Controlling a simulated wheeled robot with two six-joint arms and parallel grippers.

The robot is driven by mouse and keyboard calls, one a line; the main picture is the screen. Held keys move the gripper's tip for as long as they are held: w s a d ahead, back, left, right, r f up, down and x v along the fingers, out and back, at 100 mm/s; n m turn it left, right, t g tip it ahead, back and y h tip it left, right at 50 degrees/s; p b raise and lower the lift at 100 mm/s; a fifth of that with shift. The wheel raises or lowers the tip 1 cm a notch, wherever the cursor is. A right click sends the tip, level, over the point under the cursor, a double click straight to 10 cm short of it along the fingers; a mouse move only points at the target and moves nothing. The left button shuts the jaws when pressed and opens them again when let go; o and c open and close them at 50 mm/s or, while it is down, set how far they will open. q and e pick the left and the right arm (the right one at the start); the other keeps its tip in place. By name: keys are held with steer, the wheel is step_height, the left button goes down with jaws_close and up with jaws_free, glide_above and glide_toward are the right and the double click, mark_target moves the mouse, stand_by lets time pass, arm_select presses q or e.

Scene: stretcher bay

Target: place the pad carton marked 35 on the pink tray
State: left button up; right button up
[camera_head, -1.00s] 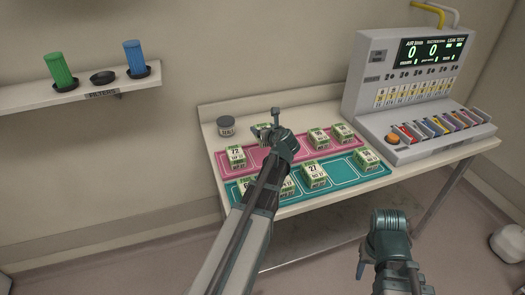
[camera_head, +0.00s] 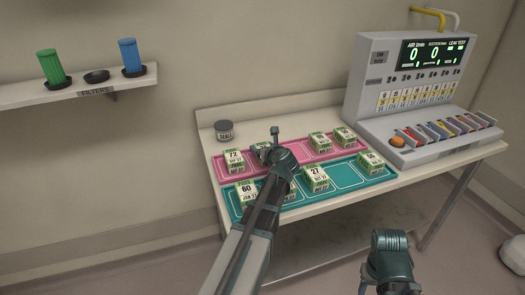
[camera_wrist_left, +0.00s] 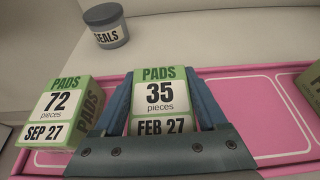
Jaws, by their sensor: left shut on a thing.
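The pad carton marked 35 (camera_wrist_left: 160,97) is white and green and sits upright between the fingers of my left gripper (camera_wrist_left: 163,110), which is shut on it. In the head view the gripper (camera_head: 270,148) is over the pink tray (camera_head: 288,158), and the carton (camera_head: 260,146) is partly hidden by it. The carton is at the pink tray, right of the carton marked 72 (camera_head: 234,158); whether its base touches the tray is hidden. My right gripper is at the bottom edge of the head view, mostly cut off below my right wrist.
Two cartons (camera_head: 320,142) stand at the pink tray's right end. The teal tray (camera_head: 343,176) in front holds several cartons, including 60 (camera_head: 246,189) and 27 (camera_head: 316,178). A seals jar (camera_head: 224,130) stands behind. A test machine (camera_head: 405,90) is at the right.

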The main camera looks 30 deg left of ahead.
arm_select(q)
steer(key=shift+f, duration=0.1)
steer(key=o, duration=1.5)
steer(key=shift+r, duration=0.2)
steer(key=p+v, duration=0.4)
steer(key=v, duration=0.6)
steer(key=shift+s+d+r, duration=0.1)
steer(key=shift+s+r, duration=0.05)
steer(key=shift+r, duration=0.05)
steer(key=shift+p+v, duration=0.3)
steer(key=shift+v, duration=0.5)
steer(key=shift+f, duration=0.1)
